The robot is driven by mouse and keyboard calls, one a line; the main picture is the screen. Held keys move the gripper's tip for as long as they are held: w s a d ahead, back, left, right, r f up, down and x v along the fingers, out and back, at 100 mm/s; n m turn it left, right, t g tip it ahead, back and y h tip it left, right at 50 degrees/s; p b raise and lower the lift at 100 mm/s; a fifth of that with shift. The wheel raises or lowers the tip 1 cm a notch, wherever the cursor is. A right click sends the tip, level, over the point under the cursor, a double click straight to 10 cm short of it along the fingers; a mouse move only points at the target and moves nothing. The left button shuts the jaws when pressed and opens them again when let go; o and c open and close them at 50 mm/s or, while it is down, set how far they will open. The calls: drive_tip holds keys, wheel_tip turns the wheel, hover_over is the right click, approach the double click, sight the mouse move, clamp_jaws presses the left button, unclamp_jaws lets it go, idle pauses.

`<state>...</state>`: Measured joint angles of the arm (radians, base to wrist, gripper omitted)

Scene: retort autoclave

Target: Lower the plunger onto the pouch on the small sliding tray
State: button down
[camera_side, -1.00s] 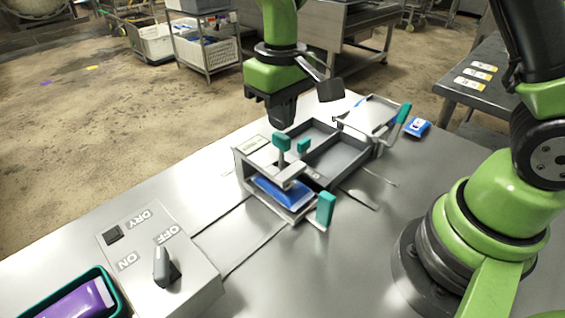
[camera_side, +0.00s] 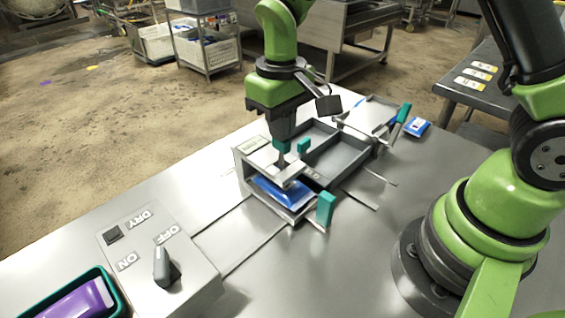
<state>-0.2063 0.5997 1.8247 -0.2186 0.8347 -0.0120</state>
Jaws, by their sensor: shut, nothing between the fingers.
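The small sliding tray (camera_side: 301,217) has a teal handle (camera_side: 326,208) at its front and holds a blue pouch (camera_side: 284,194). The plunger (camera_side: 281,147) has a teal knob on a thin stem, standing in a grey bracket above the pouch. Its lower end is partly hidden by the bracket, so I cannot tell whether it touches the pouch. My gripper (camera_side: 283,137) is shut and empty, pointing down directly over the knob. Its fingertips hide the knob's top and seem to touch it.
A larger grey tray (camera_side: 338,160) with compartments adjoins the bracket, and a small teal knob (camera_side: 303,146) stands behind the plunger. A loose blue pouch (camera_side: 417,127) lies at the right. A switch box (camera_side: 160,262) and a green bin (camera_side: 113,290) are at the front left.

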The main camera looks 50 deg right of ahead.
drive_tip(key=shift+r, duration=3.5)
drive_tip(key=shift+r, duration=0.1)
drive_tip(key=s+d+r+m+t+y, duration=0.1)
drive_tip(key=s+d+r+m+t, duration=0.1)
drive_tip(key=s, duration=0.6)
drive_tip(key=s+d+r+m+t+y, duration=0.1)
drive_tip(key=s+r+m+t, duration=0.1)
drive_tip(key=s+r+t, duration=0.3)
drive_tip(key=s+r, duration=0.2)
drive_tip(key=s, duration=0.1)
drive_tip(key=shift+s+d+r, duration=0.15)
drive_tip(key=shift+s+d, duration=0.2)
drive_tip(key=shift+d, duration=0.05)
